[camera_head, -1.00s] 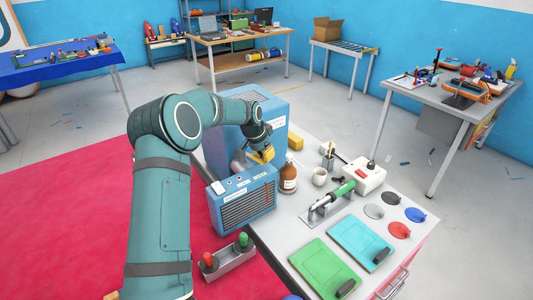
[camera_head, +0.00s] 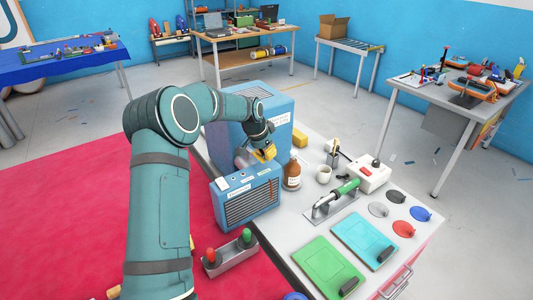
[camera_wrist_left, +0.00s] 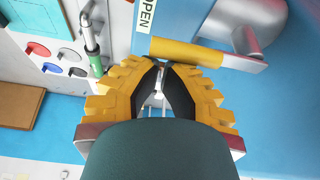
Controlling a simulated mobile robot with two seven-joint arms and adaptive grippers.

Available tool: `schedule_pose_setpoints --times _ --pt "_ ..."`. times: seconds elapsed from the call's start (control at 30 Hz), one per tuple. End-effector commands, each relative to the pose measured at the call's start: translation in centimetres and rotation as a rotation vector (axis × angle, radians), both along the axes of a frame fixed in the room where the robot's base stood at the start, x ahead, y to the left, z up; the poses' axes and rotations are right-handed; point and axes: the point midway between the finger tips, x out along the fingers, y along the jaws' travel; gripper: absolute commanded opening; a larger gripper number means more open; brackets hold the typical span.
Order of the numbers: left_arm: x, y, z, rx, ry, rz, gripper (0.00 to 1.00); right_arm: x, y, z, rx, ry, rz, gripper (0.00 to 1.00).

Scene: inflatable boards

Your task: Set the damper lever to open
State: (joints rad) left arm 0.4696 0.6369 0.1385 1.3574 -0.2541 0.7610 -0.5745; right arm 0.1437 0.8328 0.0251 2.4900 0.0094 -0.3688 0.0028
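The damper lever is a yellow bar (camera_wrist_left: 188,52) with a grey end, beside a grey round duct in the left wrist view. An "OPEN" label (camera_wrist_left: 146,14) is on the blue housing, to the left of the bar's yellow end. My left gripper (camera_wrist_left: 165,66) has its black fingertips together just in front of the bar. I see nothing held between them. In the head view my left gripper (camera_head: 265,153) is beside the big blue housing (camera_head: 250,115), above the smaller blue unit, and the lever cannot be made out there. My right gripper is out of view.
The smaller blue grille unit (camera_head: 250,205) stands close below the gripper. A green-handled tool (camera_head: 334,202) and lidded boards (camera_head: 362,241) lie further right.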

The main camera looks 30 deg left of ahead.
Motion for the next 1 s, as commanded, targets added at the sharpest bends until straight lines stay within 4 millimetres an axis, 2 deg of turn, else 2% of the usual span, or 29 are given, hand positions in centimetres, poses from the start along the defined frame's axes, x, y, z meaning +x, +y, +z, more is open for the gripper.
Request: schedule_pose_setpoints --times 0.17,0.4,0.6,0.8,1.0 --pt "-0.6 0.2 2.1 0.002 -0.004 0.001 0.0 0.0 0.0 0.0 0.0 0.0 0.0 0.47" --pt "-2.3 0.7 6.7 0.002 -0.004 0.001 0.0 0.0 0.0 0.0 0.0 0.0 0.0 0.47" --pt "-3.4 1.0 9.7 0.001 -0.003 0.001 0.0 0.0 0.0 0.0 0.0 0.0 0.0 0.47" --pt "-3.9 1.2 11.0 0.001 -0.001 0.0 0.0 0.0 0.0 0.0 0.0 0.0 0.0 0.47" --pt "-3.9 1.2 11.2 0.0 0.0 0.0 0.0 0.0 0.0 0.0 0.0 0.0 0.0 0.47"
